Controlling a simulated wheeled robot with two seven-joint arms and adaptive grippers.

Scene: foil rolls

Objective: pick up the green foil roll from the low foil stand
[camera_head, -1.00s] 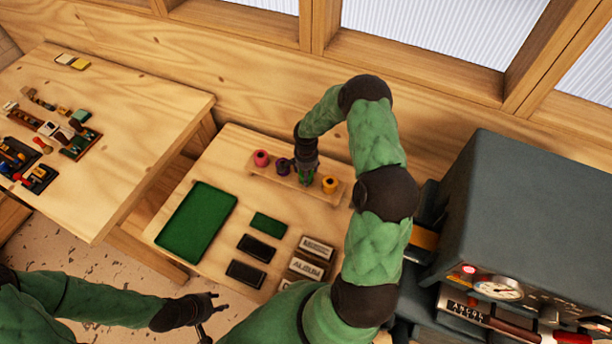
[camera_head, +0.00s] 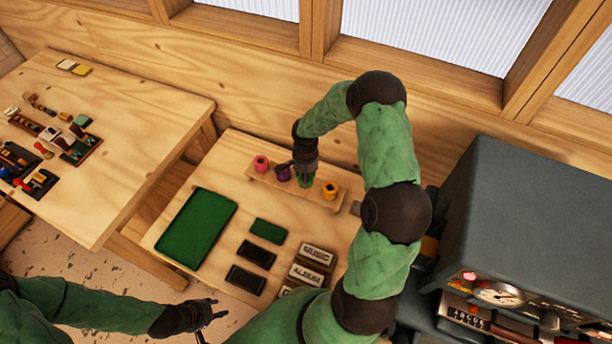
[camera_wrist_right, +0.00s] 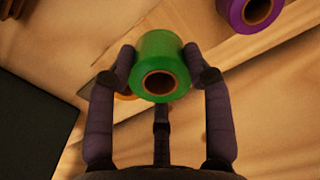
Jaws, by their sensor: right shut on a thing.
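The green foil roll (camera_wrist_right: 160,67) is between the fingers of my right gripper (camera_wrist_right: 160,72) in the wrist view, its dark open core facing the camera. In the head view the right gripper (camera_head: 304,177) is over the low wooden foil stand (camera_head: 318,193), and the roll's green (camera_head: 304,184) shows at its fingertips. The gripper is shut on the roll. I cannot tell whether the roll is clear of the stand. My left gripper (camera_head: 208,322) is empty at the bottom, fingers apart, away from the stand.
Pink (camera_head: 261,163), purple (camera_head: 283,174) and yellow (camera_head: 329,190) rolls are on the stand. A green tray (camera_head: 197,229), several dark pads and labelled blocks (camera_head: 311,263) lie in front. A grey machine (camera_head: 545,230) stands at right; a second table (camera_head: 120,130) is at left.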

